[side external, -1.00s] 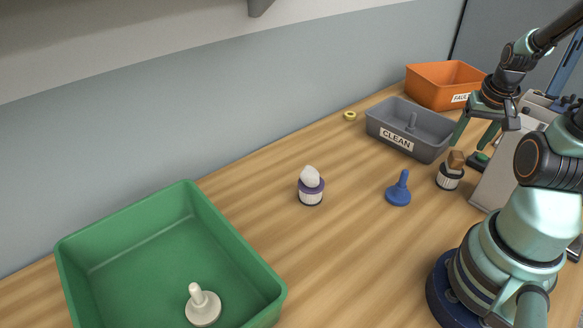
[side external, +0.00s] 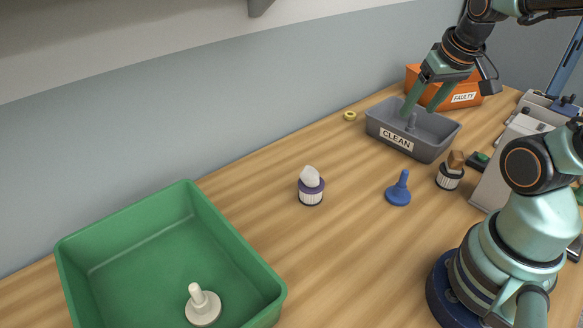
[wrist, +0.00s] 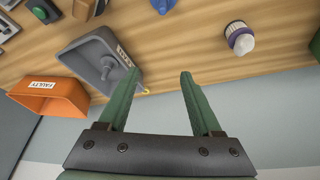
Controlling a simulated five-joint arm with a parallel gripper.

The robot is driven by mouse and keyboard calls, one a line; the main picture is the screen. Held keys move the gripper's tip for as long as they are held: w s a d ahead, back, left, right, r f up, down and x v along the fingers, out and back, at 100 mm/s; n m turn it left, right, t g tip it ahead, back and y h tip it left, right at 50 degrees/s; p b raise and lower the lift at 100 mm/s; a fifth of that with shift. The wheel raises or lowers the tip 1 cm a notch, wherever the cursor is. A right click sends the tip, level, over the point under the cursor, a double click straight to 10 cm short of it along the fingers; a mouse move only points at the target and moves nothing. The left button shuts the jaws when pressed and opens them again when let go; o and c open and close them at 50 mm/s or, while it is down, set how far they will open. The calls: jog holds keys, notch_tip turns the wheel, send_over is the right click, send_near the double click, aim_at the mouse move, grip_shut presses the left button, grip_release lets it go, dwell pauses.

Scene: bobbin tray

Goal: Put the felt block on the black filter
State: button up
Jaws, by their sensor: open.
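A brown block (side external: 456,158), which looks like the felt block, rests on top of the black filter (side external: 450,178), a short white pleated cylinder with dark ends. They stand right of the blue peg and in front of the grey CLEAN bin. In the wrist view the black filter (wrist: 82,8) is partly cut off at the top edge. My gripper (side external: 418,110) is open and empty, over or at the CLEAN bin, apart from the block. Its two spread fingers (wrist: 158,74) also show in the wrist view with nothing between them.
The CLEAN bin (side external: 378,130) holds a grey peg. An orange FAULTY bin (side external: 430,72) stands behind it. A blue peg (side external: 398,190), a purple filter (side external: 311,194) topped by a white lump, and a green tray (side external: 190,192) stand leftward. Open table lies between.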

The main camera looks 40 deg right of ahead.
jog(key=w+a+r+n+t+y, duration=0.1)
jog(key=a+n, duration=0.4)
jog(key=a, duration=0.7)
notch_tip(320, 180, up, 2)
jog(key=shift+w+a+r+t+y, duration=0.15)
jog(key=shift+w+t+y, duration=0.2)
jog(key=shift+w, duration=0.45)
